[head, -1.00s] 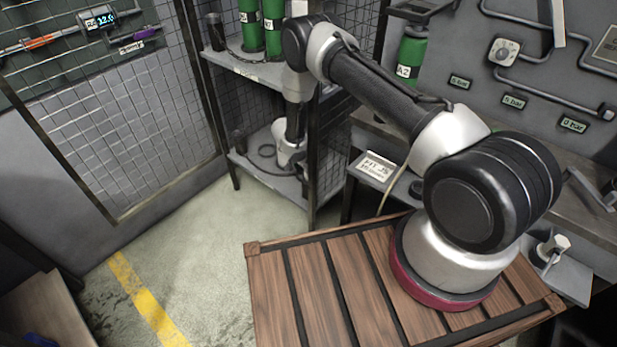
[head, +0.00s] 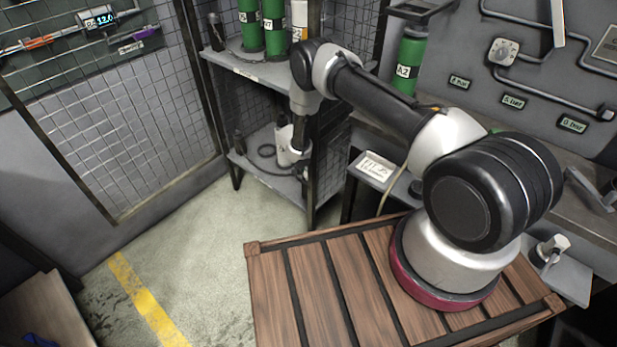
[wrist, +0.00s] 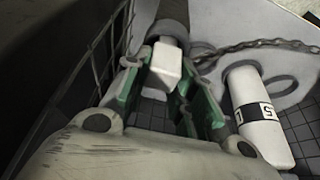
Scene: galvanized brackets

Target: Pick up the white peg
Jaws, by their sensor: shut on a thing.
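In the wrist view the white peg (wrist: 165,66), a pale block-ended piece, sits between the two green-lined fingers of my gripper (wrist: 160,84). The fingers are shut on it, one on each side. Its far part runs toward a grey round shape, and I cannot tell whether they touch. In the head view my arm reaches down to the lower shelf (head: 262,172) of the rack. The fingers and the peg cannot be made out there.
Mesh stands close on the left. Green bottles (head: 250,28) stand on the upper shelf. A slatted wooden top (head: 320,290) is clear in front.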

